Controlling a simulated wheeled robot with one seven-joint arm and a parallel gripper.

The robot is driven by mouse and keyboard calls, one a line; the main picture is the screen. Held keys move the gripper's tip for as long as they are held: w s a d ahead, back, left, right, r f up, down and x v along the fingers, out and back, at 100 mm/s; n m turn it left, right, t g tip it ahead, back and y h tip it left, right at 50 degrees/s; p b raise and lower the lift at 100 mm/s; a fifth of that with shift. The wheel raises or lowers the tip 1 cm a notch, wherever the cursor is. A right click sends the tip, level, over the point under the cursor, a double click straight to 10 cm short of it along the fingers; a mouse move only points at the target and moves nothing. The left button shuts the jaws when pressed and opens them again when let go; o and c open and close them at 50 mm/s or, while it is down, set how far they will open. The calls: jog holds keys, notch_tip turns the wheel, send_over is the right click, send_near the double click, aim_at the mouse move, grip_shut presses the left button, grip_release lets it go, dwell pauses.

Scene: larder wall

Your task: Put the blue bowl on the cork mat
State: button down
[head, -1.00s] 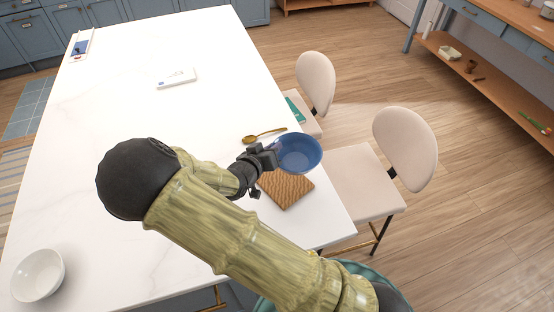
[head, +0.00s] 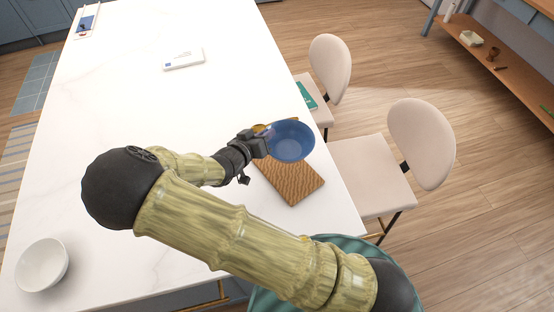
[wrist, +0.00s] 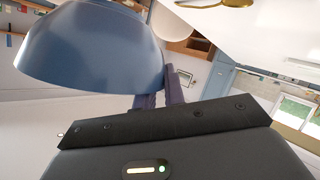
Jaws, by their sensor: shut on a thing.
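The blue bowl (head: 291,142) is held by its left rim in my gripper (head: 266,141), near the right edge of the white table. In the wrist view the bowl (wrist: 92,52) fills the upper left, and my gripper's fingers (wrist: 160,88) are shut at its side. The brown cork mat (head: 294,184) lies on the table, in front of and partly below the bowl in the head view. The bowl covers the mat's far edge. The bowl appears raised, but its exact height above the table is hard to tell.
A golden spoon (head: 262,129) lies just behind the bowl, partly hidden. A white bowl (head: 42,265) stands at the near left. A white box (head: 184,59) lies farther back. Two pale chairs (head: 421,142) stand along the right edge. The table's middle is clear.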

jog(key=shift+f+p, duration=0.45)
jog(key=shift+f, duration=1.95)
jog(key=shift+f+p, duration=0.55)
jog(key=shift+f, duration=1.55)
jog(key=shift+f, duration=0.15)
jog(key=c, duration=1.5)
grip_release()
